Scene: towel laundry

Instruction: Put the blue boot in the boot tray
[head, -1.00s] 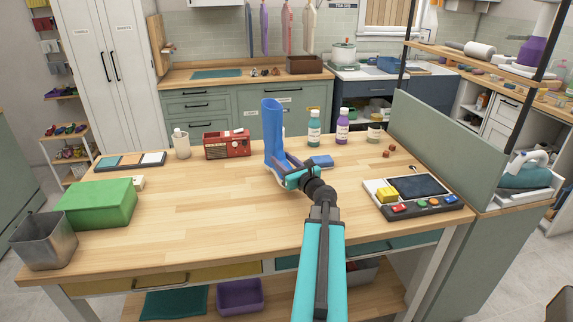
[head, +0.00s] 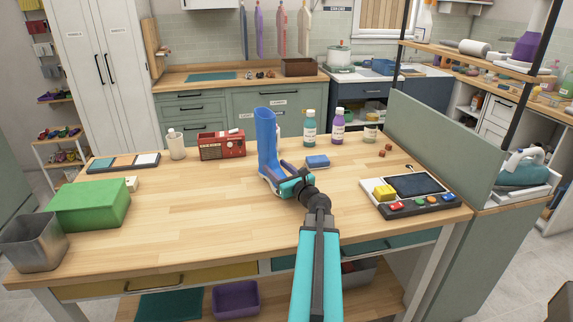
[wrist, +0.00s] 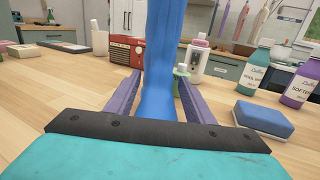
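I cannot tell whether the sole touches the table. I cannot pick out a boot tray for certain in these views.
A blue sponge (head: 317,161) lies right of the boot. A red radio (head: 222,145), teal bottle (head: 310,128) and purple bottle (head: 338,127) stand behind. A control panel (head: 418,205) is at right. A green box (head: 90,203) and metal bin (head: 33,243) are at left. The table's left middle is clear.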

